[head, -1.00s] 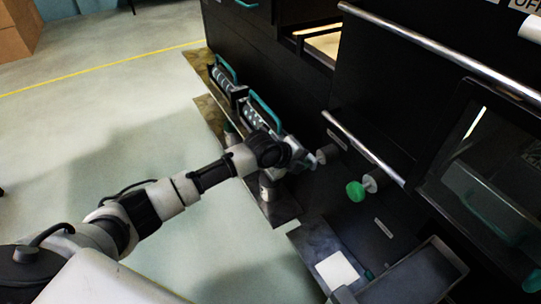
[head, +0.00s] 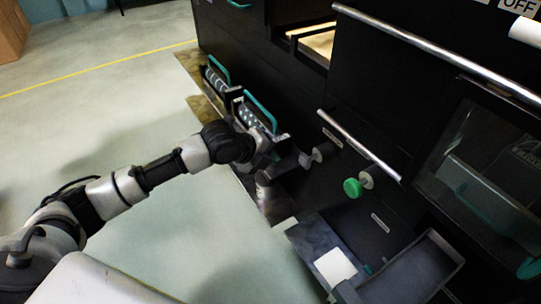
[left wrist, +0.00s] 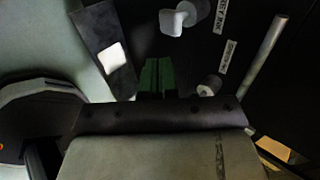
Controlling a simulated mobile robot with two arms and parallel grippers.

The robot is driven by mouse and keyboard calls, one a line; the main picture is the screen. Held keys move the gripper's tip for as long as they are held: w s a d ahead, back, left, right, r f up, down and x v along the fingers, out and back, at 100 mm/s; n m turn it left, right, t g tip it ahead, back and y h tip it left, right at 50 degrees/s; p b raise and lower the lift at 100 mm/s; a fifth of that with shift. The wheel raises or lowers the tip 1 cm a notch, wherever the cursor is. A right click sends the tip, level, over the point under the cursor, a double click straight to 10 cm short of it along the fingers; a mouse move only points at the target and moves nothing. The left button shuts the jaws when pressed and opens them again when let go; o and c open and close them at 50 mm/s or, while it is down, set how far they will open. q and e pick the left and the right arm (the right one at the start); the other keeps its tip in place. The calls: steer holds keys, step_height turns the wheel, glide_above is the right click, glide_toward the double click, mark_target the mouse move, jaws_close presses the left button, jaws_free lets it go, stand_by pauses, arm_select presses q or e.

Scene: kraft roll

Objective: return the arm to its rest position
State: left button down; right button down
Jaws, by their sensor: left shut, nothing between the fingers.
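My left arm comes in from the left in the head view and reaches across to the front of a black machine (head: 300,100). My left gripper (head: 280,163) is at the machine's front, a little left of a grey knob (head: 318,153), and partly blends with the dark panel. In the left wrist view my left gripper's dark green fingers (left wrist: 157,74) are together with nothing between them. They are apart from the grey knobs there, one above (left wrist: 180,20) and one to the right (left wrist: 209,86). My right gripper is in neither view.
Rollers with teal handles (head: 262,111) lie behind my gripper. A dark tray (head: 412,272) and a white pad (head: 335,267) are at lower right. Open floor (head: 110,120) lies left.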

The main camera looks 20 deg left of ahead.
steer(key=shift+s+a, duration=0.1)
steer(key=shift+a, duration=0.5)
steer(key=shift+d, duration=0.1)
